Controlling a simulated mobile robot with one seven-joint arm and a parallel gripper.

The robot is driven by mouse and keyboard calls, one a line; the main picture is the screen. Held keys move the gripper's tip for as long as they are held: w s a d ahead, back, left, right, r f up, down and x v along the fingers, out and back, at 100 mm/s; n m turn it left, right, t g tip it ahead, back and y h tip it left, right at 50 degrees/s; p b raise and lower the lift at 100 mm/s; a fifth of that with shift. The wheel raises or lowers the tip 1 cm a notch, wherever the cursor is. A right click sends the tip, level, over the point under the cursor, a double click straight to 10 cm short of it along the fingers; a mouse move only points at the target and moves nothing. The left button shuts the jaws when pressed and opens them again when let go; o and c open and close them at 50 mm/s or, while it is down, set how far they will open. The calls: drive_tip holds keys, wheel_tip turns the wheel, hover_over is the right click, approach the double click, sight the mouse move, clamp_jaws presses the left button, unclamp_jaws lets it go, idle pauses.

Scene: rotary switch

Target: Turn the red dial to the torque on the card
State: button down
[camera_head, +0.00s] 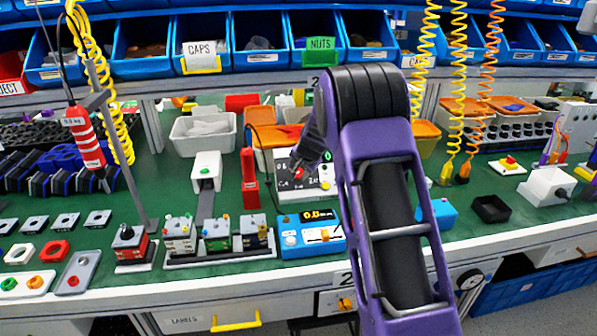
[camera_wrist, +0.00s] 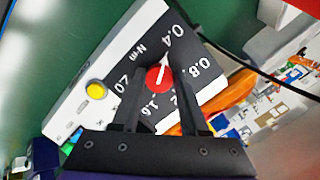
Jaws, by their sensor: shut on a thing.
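The red dial (camera_wrist: 158,80) sits on a black-faced panel (camera_wrist: 125,58) with a white border, printed "N·m" and marked 0.4, 0.8, 1.6 and 2.0. Another mark is partly hidden by a finger. A white pointer on the dial points at about 0.4. My gripper (camera_wrist: 160,73) is shut on the dial, one finger on each side. In the head view, my gripper (camera_head: 300,160) reaches down to the panel (camera_head: 290,196), and the dial shows only as a small red patch. I cannot make out a card with a torque on it.
A yellow button (camera_wrist: 97,90) is on the panel beside the dial. A blue unit with a digital display (camera_head: 312,236) stands in front of the panel. A red upright tool (camera_head: 249,178) is left of it, and orange bins (camera_head: 275,135) are behind. A dark cable runs past the panel.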

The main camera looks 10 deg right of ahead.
drive_tip(key=shift+m, duration=0.3)
drive_tip(key=m+b, duration=0.1)
drive_tip(key=m, duration=0.1)
drive_tip(key=m+b, duration=0.1)
drive_tip(key=m, duration=0.2)
drive_tip(key=shift+d+f+t+y, duration=0.1)
drive_tip(key=shift+d+t+y, duration=0.05)
drive_tip(key=shift+t+y, duration=0.25)
drive_tip(key=m+t, duration=0.1)
drive_tip(key=m, duration=0.4)
drive_tip(key=shift+m, duration=0.3)
drive_tip(key=shift+c, duration=2.1)
unclamp_jaws()
drive_tip(key=shift+r, duration=0.2)
drive_tip(key=p+v, duration=0.1)
drive_tip(key=v, duration=1.6)
drive_tip(key=shift+d, duration=0.2)
